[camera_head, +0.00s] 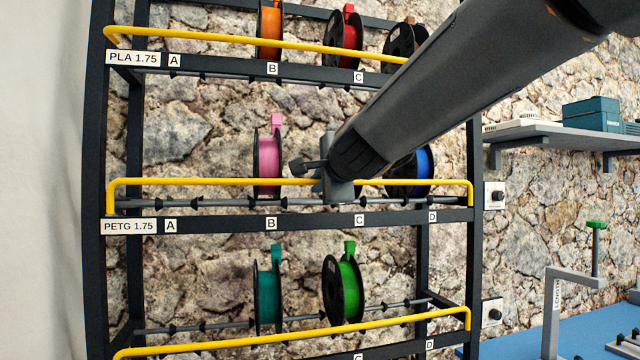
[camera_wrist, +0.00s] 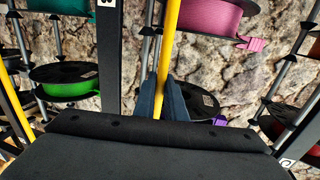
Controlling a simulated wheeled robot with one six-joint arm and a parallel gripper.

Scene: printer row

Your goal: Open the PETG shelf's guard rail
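The PETG shelf's guard rail (camera_head: 230,182) is a yellow bar with bent-down ends. It runs across the front of the middle shelf, raised above the shelf's front beam and in front of the spools. The plate "PETG 1.75" (camera_head: 128,227) is on that beam at the left. My gripper (camera_head: 338,188) is at the rail's middle, above label C. In the wrist view the rail (camera_wrist: 170,35) passes between the two fingers (camera_wrist: 163,98), which appear closed against it from both sides. The exact contact is hard to make out.
The shelf holds a pink spool (camera_head: 268,165), a blue spool (camera_head: 424,165) and a dark spool with a purple tag (camera_wrist: 205,105) behind my fingers. The PLA shelf's rail (camera_head: 220,38) is above; another yellow rail (camera_head: 300,335) is below. A wall shelf (camera_head: 560,135) stands right.

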